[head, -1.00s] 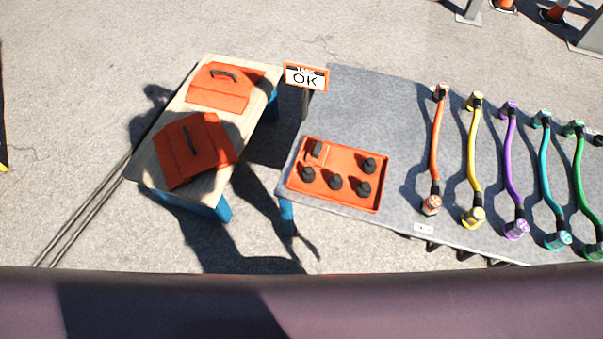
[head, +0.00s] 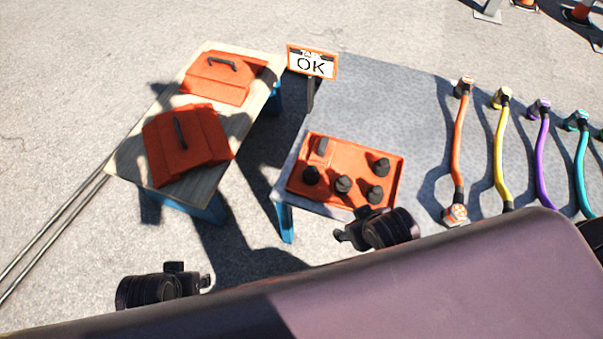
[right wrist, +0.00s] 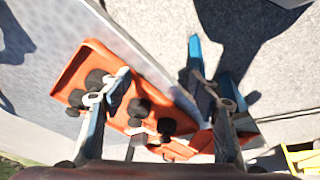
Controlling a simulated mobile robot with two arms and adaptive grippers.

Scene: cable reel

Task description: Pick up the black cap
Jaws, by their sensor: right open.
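Several black caps stand upright in a shallow orange tray (head: 395,180) on the grey table. They include a left cap (head: 311,175), a middle cap (head: 343,185), a back-right cap (head: 382,167) and a front-right cap (head: 375,194). My right gripper (head: 350,234) is just in front of the tray. In the right wrist view, its open, empty fingers (right wrist: 160,80) spread above the tray (right wrist: 80,60) and its edge, with caps (right wrist: 139,108) between and below them. My left gripper (head: 185,280) is low at the left, away from the tray; its fingers are not clear.
A wooden-topped table (head: 212,130) at the left holds two orange lids with handles (head: 185,145). Bare grey tabletop (head: 385,105) lies behind the tray.

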